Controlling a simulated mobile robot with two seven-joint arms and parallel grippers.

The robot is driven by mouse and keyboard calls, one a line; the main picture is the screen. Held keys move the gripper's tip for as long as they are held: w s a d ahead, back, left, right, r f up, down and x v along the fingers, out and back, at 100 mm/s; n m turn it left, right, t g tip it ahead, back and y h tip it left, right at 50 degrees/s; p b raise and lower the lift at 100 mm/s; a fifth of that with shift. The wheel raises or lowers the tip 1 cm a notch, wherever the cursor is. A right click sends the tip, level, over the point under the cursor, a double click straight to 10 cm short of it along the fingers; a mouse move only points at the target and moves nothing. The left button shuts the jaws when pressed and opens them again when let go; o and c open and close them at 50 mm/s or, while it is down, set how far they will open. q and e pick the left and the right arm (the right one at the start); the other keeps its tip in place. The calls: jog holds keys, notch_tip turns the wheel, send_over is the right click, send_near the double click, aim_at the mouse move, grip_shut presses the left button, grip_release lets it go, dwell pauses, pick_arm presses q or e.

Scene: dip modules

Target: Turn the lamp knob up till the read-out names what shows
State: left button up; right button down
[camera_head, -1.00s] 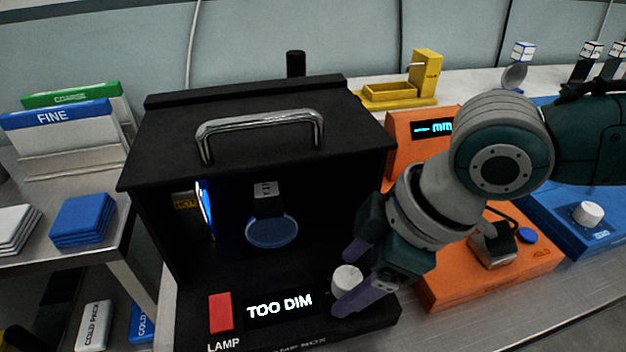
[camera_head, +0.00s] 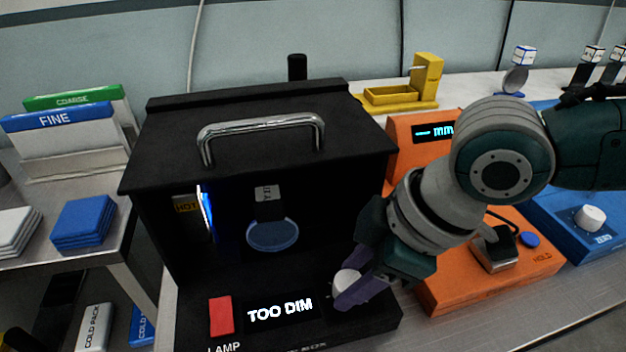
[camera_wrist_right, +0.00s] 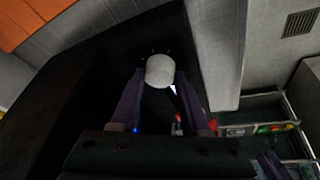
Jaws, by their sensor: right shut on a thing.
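The black lamp box (camera_head: 270,165) stands in the middle of the bench. Its read-out (camera_head: 280,310) shows "TOO DIM" in white letters. The white lamp knob (camera_head: 346,284) is on its front panel, right of the read-out. My right gripper (camera_head: 352,284) is shut on the knob, a purple finger on either side. In the right wrist view the white knob (camera_wrist_right: 160,71) lies between the fingertips. A blue-tinted round lens (camera_head: 272,236) with a grey tag hangs inside the box, beside a glowing blue-white strip (camera_head: 207,212). My left gripper is out of view.
A red lamp switch (camera_head: 221,316) is left of the read-out. An orange meter (camera_head: 450,280) stands close on the right, with a blue unit (camera_head: 580,240) beyond. A yellow stand (camera_head: 400,95) is behind. Blue pads (camera_head: 83,222) lie on the left shelf.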

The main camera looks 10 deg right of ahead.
jog(key=shift+r+m+p, duration=0.2)
jog(key=shift+m+p, duration=0.3)
jog(key=shift+p, duration=0.35)
jog(key=m+p, duration=0.1)
jog(key=p, duration=0.1)
jog(key=m+t+h+p, duration=0.1)
jog(key=m+p, duration=0.1)
jog(key=shift+s+a+r, duration=0.1)
jog(key=shift+s+a, duration=0.05)
jog(key=m+h+p, duration=0.1)
jog(key=m+p, duration=0.1)
jog(key=shift+a+m+t, duration=0.1)
jog(key=shift+m+t, duration=0.2)
jog(key=shift+f+m+h+p, duration=0.25)
jog(key=shift+m+h+p, duration=0.4)
jog(key=shift+m, duration=0.85)
jog(key=shift+c, duration=1.9)
grip_release()
